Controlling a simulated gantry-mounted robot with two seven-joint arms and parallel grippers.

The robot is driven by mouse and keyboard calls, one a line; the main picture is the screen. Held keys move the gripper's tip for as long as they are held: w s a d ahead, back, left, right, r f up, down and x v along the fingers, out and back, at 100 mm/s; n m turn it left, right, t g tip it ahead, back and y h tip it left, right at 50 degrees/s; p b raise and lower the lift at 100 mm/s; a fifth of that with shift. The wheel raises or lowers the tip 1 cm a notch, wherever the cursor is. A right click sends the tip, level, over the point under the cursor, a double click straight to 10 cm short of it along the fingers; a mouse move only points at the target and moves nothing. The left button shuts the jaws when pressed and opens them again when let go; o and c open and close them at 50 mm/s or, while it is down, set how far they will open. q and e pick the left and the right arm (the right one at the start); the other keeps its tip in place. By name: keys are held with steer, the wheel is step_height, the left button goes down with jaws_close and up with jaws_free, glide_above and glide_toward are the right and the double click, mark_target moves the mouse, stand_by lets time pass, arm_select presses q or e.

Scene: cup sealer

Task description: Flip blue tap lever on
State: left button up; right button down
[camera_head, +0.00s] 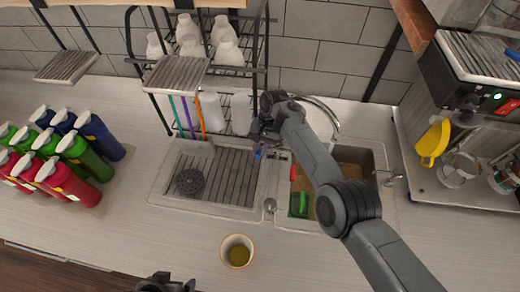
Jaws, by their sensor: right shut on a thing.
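The blue tap lever (257,152) is a small blue piece at the back of the sink, beside the base of the tap. My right arm comes in from the lower right, and my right gripper (264,138) is at the lever, pointing down. Its fingers are small and dark here, shut on the lever as far as I can make out. The tap's curved spout (322,106) shows behind my arm. My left gripper (166,284) shows only as a dark shape at the bottom edge, and its fingers cannot be made out.
A cup with yellowish liquid (238,251) stands on the counter in front of the sink. Several coloured bottles (75,150) stand at left. A rack with white bottles (205,70) is behind the drainboard (225,178). A coffee machine (480,85) is at right.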

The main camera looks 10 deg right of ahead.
steer(key=c, duration=1)
jaws_free()
steer(key=v, duration=1)
steer(key=shift+r+p, duration=0.3)
steer(key=shift+r, duration=0.1)
steer(key=shift+w+d, duration=0.1)
steer(key=shift+d, duration=0.05)
